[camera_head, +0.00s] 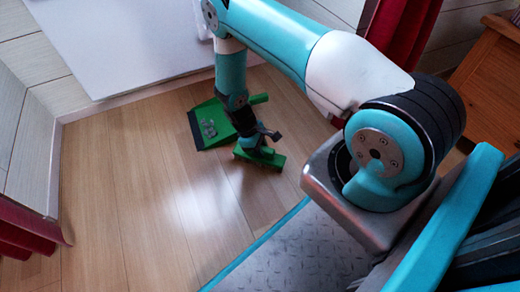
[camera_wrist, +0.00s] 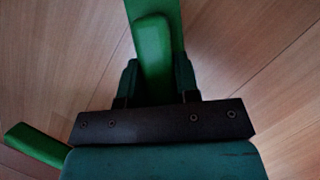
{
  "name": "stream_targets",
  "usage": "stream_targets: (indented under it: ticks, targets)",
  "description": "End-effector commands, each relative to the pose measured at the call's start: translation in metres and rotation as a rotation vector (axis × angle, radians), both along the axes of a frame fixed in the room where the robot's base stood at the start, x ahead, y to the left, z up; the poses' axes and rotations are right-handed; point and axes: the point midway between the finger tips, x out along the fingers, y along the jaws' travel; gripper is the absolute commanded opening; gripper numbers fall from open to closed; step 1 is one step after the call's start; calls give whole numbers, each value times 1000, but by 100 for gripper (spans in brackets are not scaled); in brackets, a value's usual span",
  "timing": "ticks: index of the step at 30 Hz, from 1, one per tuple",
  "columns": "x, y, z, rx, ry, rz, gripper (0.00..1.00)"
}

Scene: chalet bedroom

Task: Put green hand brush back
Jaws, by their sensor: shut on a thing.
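The green hand brush (camera_head: 268,159) is at the end of my arm, just above or on the wooden floor; I cannot tell whether it touches. My gripper (camera_head: 262,139) is shut on it. In the wrist view the green brush (camera_wrist: 153,50) runs up between the two dark fingers of my gripper (camera_wrist: 157,80). A green dustpan (camera_head: 209,125) lies on the floor behind and left of the brush, with a small pile of grey bits on it. Its green handle (camera_head: 258,99) shows past my arm, and a green piece (camera_wrist: 36,145) shows at the lower left in the wrist view.
A white panel (camera_head: 125,45) and wall stand behind the dustpan. Red curtains (camera_head: 28,232) hang at the left and upper right. A wooden cabinet (camera_head: 490,80) stands at the right. The floor (camera_head: 150,210) at the left and front is clear.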

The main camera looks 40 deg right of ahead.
Motion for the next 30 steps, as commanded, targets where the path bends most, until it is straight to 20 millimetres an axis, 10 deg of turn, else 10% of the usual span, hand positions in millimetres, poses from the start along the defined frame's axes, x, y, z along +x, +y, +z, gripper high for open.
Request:
stream_targets:
  ticks: [4,5,8,19,30]
  targets:
    - [0,0,-4,0,1,0,1]
    - [0,0,-3,0,1,0,34]
    - [0,0,-2,0,1,0,55]
    - [2,1,8,0,-1,0,55]
    - [27,15,81,0,-2,0,55]
